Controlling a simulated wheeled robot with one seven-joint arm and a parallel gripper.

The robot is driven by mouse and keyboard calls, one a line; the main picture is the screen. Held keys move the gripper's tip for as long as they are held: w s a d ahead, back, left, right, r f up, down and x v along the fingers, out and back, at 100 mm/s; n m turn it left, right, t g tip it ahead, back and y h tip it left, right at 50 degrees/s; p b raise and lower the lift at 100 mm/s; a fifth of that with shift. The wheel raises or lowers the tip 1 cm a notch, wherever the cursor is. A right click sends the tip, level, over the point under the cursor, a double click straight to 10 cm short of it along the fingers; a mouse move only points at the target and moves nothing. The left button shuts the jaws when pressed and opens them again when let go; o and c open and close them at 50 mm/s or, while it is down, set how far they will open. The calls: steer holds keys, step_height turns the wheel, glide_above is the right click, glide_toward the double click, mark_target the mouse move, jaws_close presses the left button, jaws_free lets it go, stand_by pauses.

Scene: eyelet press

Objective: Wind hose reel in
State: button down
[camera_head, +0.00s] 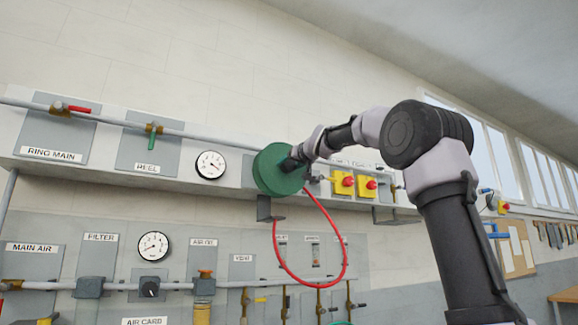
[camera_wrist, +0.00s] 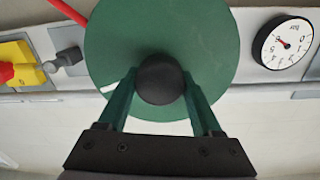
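The hose reel is a green disc (camera_head: 272,172) on the upper wall rail in the head view, and it fills the middle of the wrist view (camera_wrist: 108,40). A black round knob (camera_wrist: 160,80) stands out from its face. My gripper (camera_wrist: 160,84) has one finger on each side of the knob, close against it, and looks shut on it. In the head view my gripper (camera_head: 292,163) is at the reel's right side and hides part of its face. A red hose (camera_head: 346,262) hangs from the reel in a long loop; a bit shows in the wrist view (camera_wrist: 67,11).
A gauge (camera_head: 210,165) and a green-handled REEL valve (camera_head: 152,129) are left of the reel. Yellow boxes with red buttons (camera_head: 343,183) are close to its right. A bracket (camera_head: 268,209) is below. A lower panel carries pipes, valves and another gauge (camera_head: 153,246).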

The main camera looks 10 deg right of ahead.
steer(key=shift+m, duration=0.3)
